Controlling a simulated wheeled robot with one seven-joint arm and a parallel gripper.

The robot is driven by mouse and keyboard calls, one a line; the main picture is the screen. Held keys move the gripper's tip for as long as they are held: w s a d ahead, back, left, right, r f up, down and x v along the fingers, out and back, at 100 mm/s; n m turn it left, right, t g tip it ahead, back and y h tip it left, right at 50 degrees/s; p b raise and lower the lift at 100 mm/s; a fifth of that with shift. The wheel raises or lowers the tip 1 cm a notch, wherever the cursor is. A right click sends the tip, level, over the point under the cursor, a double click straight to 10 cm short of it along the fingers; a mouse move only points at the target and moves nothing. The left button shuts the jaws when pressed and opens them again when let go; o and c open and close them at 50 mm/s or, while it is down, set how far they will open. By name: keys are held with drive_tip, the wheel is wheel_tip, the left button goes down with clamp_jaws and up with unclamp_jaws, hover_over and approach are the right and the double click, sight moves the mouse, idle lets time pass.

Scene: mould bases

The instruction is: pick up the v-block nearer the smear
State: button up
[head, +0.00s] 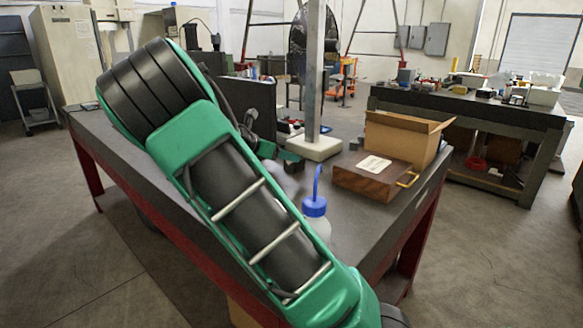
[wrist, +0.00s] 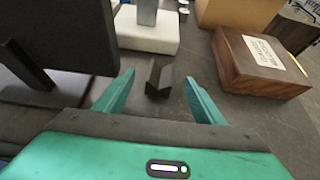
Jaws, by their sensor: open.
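My gripper (wrist: 159,76) is open and empty, with its two teal fingers spread over the table (wrist: 205,62). A small dark v-block (wrist: 158,79) shows between the fingertips in the wrist view, its groove facing up. I cannot tell how far below the fingers it is. Small dark pieces (wrist: 183,9) lie farther back, right of the white base, and also show in the head view (head: 355,144); they are too small to identify surely. A pale patch (head: 284,178) beside my arm in the head view may be the smear; my arm partly hides it.
A white base with a post (head: 315,147) stands behind the gripper. A brown box with a label (wrist: 262,65) is on the right, before an open cardboard box (head: 402,142). A dark monitor (wrist: 55,40) is on the left. A blue-capped bottle (head: 315,215) stands near my arm.

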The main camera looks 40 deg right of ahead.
sight(294, 164)
drive_tip(key=shift+x, duration=2.65)
drive_tip(key=shift+s+a+f, duration=0.1)
drive_tip(key=shift+f, duration=0.05)
drive_tip(key=c, duration=1.5)
clamp_jaws()
